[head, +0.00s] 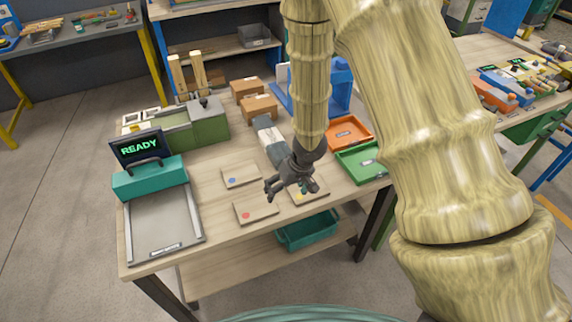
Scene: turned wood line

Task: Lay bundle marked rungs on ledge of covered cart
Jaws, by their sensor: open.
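My gripper (289,184) is open and empty, with its dark fingers low over the front middle of the wooden bench, beside a flat board with a yellow mark (311,193) that it partly hides. I cannot make out any bundle marked rungs. No covered cart with a ledge can be identified either. My arm hides much of the right side of the view.
Two more flat boards, one blue-marked (241,177) and one red-marked (256,210), lie on the bench. A READY display (139,148) and grey tray (163,226) stand left. Cardboard boxes (259,107) stand behind; orange (347,131) and green (361,163) trays are right.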

